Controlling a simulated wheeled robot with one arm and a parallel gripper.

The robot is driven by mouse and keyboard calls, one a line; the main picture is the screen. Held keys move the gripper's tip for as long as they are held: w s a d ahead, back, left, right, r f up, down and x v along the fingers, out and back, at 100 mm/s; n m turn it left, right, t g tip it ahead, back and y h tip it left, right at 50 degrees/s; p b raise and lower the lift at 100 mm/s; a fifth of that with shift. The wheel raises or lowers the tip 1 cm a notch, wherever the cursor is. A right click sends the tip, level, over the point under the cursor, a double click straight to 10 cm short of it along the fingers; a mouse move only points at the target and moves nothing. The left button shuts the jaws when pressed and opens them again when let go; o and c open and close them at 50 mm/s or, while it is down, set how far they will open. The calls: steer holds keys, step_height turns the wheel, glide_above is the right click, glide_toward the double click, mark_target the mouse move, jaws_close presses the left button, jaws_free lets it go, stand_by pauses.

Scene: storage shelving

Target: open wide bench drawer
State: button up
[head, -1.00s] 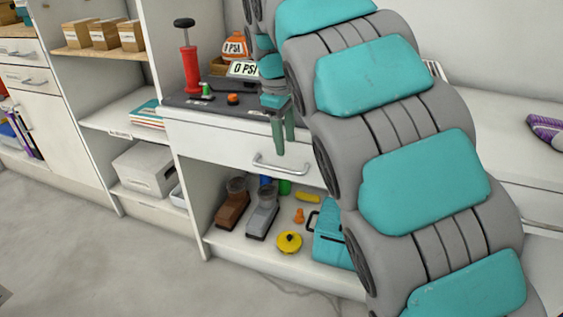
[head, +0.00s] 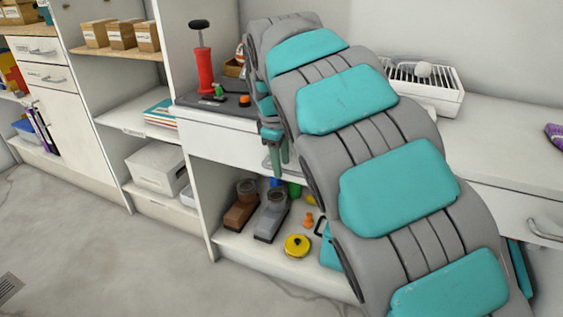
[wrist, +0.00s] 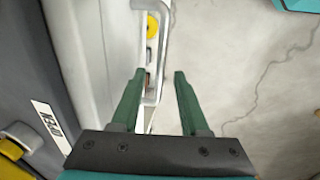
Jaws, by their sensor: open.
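The wide bench drawer (head: 220,143) has a white front under the dark-topped bench and looks closed. In the head view its metal handle is mostly hidden behind my gripper (head: 279,172). In the wrist view the silver bar handle (wrist: 161,50) runs lengthwise along the white drawer front (wrist: 92,50). My gripper (wrist: 159,73) is open, its two green fingers pointing along the drawer front. The handle's near end appears between the fingertips, close to the left one. I cannot tell whether they touch.
A red pump (head: 204,70) stands on the dark mat above the drawer. The open shelf below holds shoes (head: 271,215) and a yellow round item (head: 297,245). A white rack (head: 425,88) sits on the bench at right.

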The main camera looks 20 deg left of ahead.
steer(key=shift+f, duration=0.15)
jaws_close()
stand_by(1.4)
